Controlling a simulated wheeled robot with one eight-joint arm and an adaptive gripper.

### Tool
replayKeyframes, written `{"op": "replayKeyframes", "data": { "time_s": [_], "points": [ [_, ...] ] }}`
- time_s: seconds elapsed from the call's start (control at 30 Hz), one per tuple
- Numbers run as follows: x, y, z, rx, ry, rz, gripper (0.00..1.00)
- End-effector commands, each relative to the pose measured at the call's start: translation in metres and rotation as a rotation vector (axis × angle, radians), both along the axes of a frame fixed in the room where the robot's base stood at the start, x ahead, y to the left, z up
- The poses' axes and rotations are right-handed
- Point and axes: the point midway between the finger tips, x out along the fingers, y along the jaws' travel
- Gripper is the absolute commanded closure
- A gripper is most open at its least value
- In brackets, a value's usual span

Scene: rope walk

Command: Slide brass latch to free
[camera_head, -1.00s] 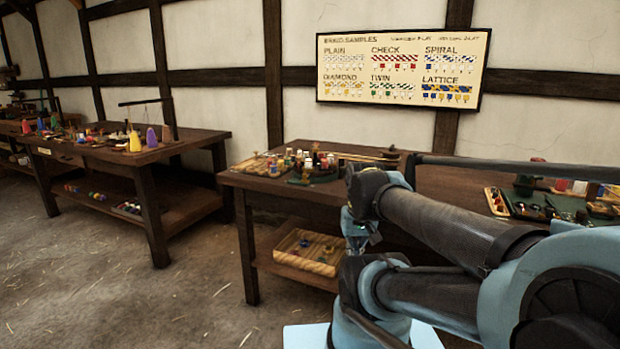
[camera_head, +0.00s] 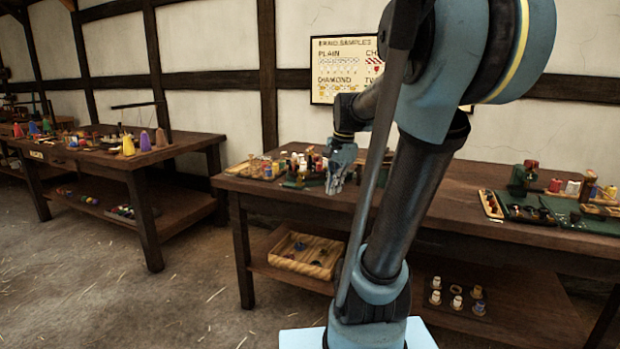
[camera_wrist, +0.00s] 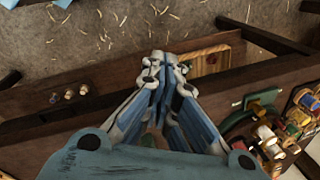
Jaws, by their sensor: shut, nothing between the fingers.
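I cannot make out the brass latch in either view; it may be too small or hidden among the table items or behind my arm. In the head view my gripper (camera_head: 335,184) hangs over the front part of the near table (camera_head: 345,196), just right of a cluster of spools (camera_head: 305,163). In the wrist view my gripper (camera_wrist: 166,62) has its fingers together with nothing between them. It points down past the table edge, with a wooden tray and the floor seen beyond it.
On the table's right stands a green board with small parts (camera_head: 530,210). A wooden tray (camera_head: 307,252) and several small spools (camera_head: 456,300) sit on the lower shelf. Another table (camera_head: 110,150) with coloured cones stands at left. My arm hides the table's middle.

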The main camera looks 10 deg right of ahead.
Motion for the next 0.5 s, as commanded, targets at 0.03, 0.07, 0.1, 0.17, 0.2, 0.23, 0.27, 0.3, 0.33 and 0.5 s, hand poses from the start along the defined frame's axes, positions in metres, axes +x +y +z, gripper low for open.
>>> {"op": "replayKeyframes", "data": {
  "time_s": [0.03,0.07,0.1,0.17,0.2,0.23,0.27,0.3,0.33,0.5],
  "points": [
    [0.012,0.0,0.006,0.011,0.007,-0.042,1.0],
    [0.019,-0.001,0.008,0.017,0.012,-0.071,1.0],
    [0.028,-0.001,0.012,0.027,0.018,-0.108,1.0],
    [0.041,-0.001,0.017,0.041,0.028,-0.164,1.0],
    [0.049,-0.001,0.02,0.051,0.035,-0.202,1.0],
    [0.056,-0.001,0.023,0.058,0.041,-0.23,1.0],
    [0.063,-0.002,0.025,0.065,0.046,-0.258,1.0],
    [0.072,-0.002,0.027,0.074,0.054,-0.296,1.0],
    [0.078,-0.002,0.029,0.08,0.06,-0.324,1.0],
    [0.117,-0.004,0.039,0.118,0.093,-0.481,1.0]
  ]
}}
